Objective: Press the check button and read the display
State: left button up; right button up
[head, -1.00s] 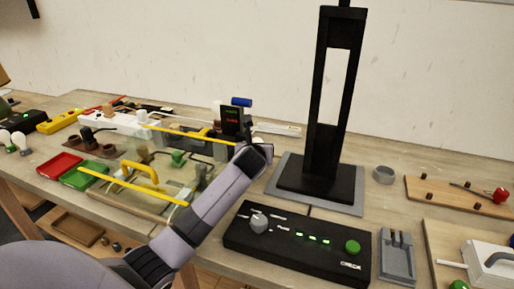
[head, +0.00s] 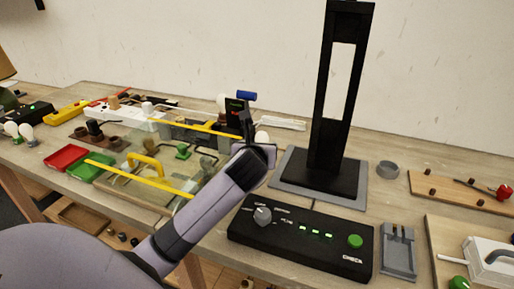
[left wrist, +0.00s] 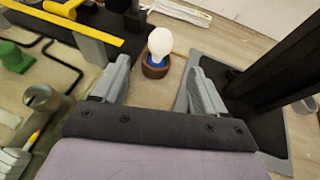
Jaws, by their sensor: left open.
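The black control box (head: 290,247) sits at the table's front edge. It has a green button (head: 355,241) by the word CHECK, a grey knob (head: 262,215) and a row of lit green lights (head: 315,232). A small dark display (head: 235,110) with red and green characters stands further back. My gripper partly covers it and its text is too small to read. My left gripper (head: 248,128) is behind and left of the box, away from the button. In the left wrist view, its fingers (left wrist: 158,88) are apart and empty. A white bulb (left wrist: 160,42) in a brown socket (left wrist: 154,68) stands just beyond them.
A tall black stand (head: 338,100) on a grey base rises behind the box. A grey holder (head: 398,252) is right of the box. Red (head: 66,157) and green (head: 88,168) trays and a clear panel with yellow bars (head: 120,170) lie left of my arm.

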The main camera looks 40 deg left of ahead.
aim_at(355, 241)
jog(key=k+l, duration=0.7)
jog(key=k, duration=0.2)
